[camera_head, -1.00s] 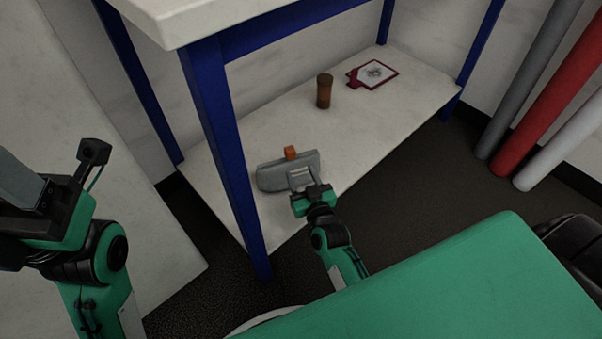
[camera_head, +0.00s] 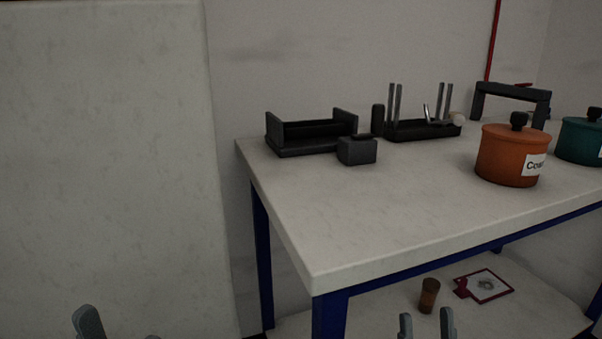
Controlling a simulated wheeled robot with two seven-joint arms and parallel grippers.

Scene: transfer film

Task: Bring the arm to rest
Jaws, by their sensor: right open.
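My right gripper (camera_head: 426,325) shows at the bottom edge, in front of the lower shelf. Its two grey fingertips point up and stand apart, with nothing seen between them. The rest of the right arm is below the picture. My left gripper (camera_head: 119,332) barely shows at the bottom left: one grey fingertip and a small tip to its right. Its jaws are mostly cut off by the edge.
A white table (camera_head: 370,225) with blue legs holds black trays (camera_head: 310,132), a small dark box (camera_head: 357,151), an orange pot (camera_head: 511,155) and a green pot (camera_head: 578,140). Its lower shelf bears a brown jar (camera_head: 429,295) and a red-framed board (camera_head: 485,286). The front tabletop is clear.

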